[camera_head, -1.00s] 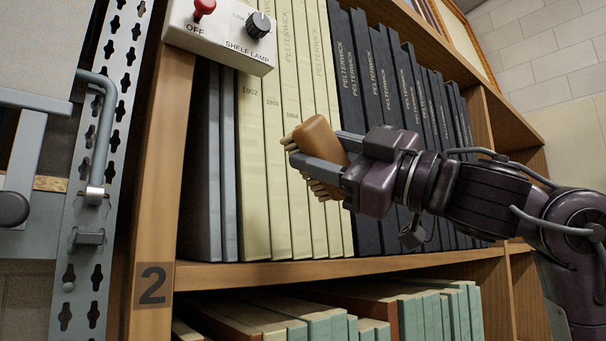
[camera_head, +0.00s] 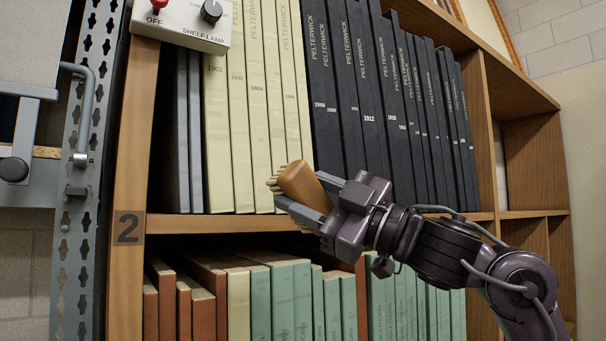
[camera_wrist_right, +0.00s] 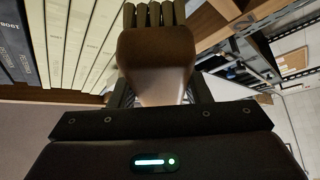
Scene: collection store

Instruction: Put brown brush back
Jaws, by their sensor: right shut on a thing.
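The brown brush (camera_head: 300,184) has a smooth brown wooden back and pale bristles. My right gripper (camera_head: 314,199) is shut on it, with the jaws on either side of the wooden part. It is held in front of the shelf edge, below the cream volumes, bristles toward the left. The right wrist view shows the brush (camera_wrist_right: 156,58) between the fingers, its bristle tufts at the top of the picture. My left gripper is not in view.
Cream volumes (camera_head: 243,130) and dark Pelterwick volumes (camera_head: 375,100) stand on the upper shelf. Green and rust books (camera_head: 285,295) fill the lower shelf. A shelf lamp switch box (camera_head: 185,28) is at upper left. A perforated metal upright (camera_head: 88,150) stands left of the wooden post marked 2.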

